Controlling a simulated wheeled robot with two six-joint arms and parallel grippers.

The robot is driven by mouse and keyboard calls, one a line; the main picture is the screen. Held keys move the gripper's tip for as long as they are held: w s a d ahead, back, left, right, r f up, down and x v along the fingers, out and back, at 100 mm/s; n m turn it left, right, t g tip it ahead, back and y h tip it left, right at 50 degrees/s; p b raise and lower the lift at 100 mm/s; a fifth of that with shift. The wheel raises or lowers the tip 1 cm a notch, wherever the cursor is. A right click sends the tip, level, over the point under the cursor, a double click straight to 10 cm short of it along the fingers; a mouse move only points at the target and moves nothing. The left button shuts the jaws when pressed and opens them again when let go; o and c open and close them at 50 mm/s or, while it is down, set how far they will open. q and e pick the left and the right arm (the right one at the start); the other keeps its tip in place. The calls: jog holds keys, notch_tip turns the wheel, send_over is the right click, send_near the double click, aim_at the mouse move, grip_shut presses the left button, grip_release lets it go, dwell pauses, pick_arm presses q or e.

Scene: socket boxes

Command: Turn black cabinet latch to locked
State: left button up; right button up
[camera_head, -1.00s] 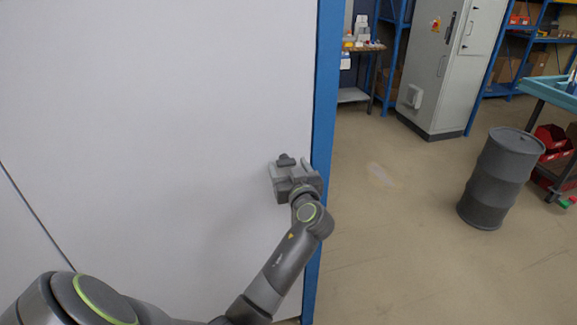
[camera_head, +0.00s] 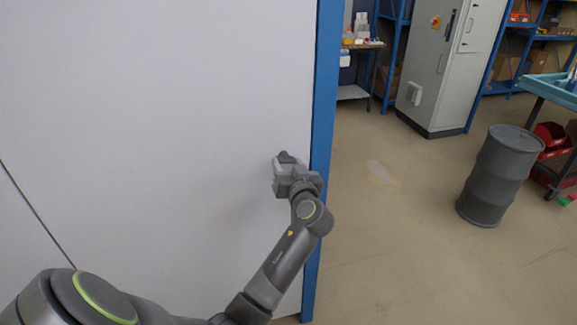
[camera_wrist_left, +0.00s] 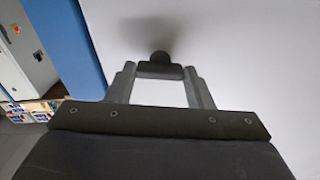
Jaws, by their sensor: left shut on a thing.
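The black latch (camera_wrist_left: 160,70) is a short dark bar in front of a round knob on the white panel (camera_head: 160,100). In the left wrist view the bar lies crosswise between my two fingertips, which touch its ends. In the head view only a dark bit of the latch (camera_head: 286,157) shows above my left gripper (camera_head: 289,167), near the panel's right edge. My left gripper is shut on the latch. My right gripper is not in view.
A blue upright post (camera_head: 323,100) borders the panel on the right. Beyond it is open floor (camera_head: 400,240), with a grey drum (camera_head: 498,175), a tall grey cabinet (camera_head: 455,60) and a blue cart (camera_head: 550,90) farther off.

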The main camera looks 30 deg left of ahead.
pick_arm(q)
jog(key=m, duration=0.3)
jog(key=shift+r+m+p, duration=0.1)
jog(key=shift+m+p, duration=0.2)
jog(key=m+p, duration=0.1)
jog(key=m, duration=0.2)
jog(key=shift+m, duration=0.3)
jog(key=m+p, duration=0.2)
jog(key=m, duration=0.2)
jog(key=shift+r+m, duration=0.1)
jog(key=shift+m, duration=0.2)
jog(key=shift+m+p, duration=0.95)
jog(key=shift+m, duration=0.95)
jog(key=o, duration=1)
jog(key=shift+f, duration=0.2)
